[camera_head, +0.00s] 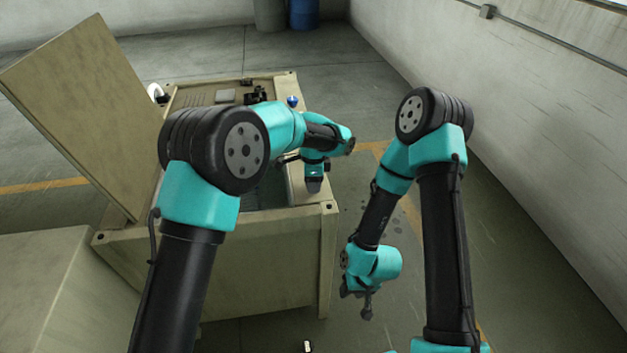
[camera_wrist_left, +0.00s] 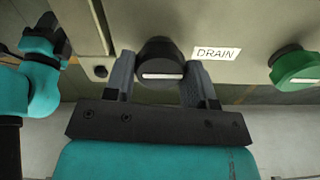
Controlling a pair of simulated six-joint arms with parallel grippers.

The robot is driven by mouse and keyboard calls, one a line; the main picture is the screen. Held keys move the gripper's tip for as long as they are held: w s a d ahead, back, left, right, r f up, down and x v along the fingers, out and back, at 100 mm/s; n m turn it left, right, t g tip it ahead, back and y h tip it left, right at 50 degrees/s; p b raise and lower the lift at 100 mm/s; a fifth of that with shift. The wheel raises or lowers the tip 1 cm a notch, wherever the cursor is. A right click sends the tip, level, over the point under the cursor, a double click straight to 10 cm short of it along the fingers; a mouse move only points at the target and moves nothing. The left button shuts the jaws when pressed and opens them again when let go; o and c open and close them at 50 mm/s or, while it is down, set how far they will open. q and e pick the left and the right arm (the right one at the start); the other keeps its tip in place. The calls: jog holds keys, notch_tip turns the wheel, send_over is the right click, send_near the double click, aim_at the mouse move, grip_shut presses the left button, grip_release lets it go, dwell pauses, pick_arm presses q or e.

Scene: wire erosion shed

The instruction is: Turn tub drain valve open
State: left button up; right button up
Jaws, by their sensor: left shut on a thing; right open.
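The drain valve is a black round knob (camera_wrist_left: 158,68) with a white stripe, beside a white "DRAIN" label (camera_wrist_left: 216,53) in the left wrist view. The stripe lies roughly level in that view. My left gripper (camera_head: 313,186) is shut on this knob, one finger on each side of it. In the head view my left arm and gripper hide the knob. The beige tub cabinet (camera_head: 270,235) stands under my left arm. My right gripper (camera_head: 366,308) is open and empty, low and to the right of the cabinet.
A green knob (camera_wrist_left: 296,66) sits right of the label. A large panel (camera_head: 75,105) stands tilted up at the cabinet's left. A beige box (camera_head: 60,285) is at lower left. A wall (camera_head: 530,130) runs along the right. Blue (camera_head: 304,14) and grey drums stand far back.

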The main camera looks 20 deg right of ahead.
pick_arm(q)
jog(key=shift+n, duration=0.4)
jog(key=n, duration=1.7)
dwell(0.6)
jog(key=o, duration=0.9)
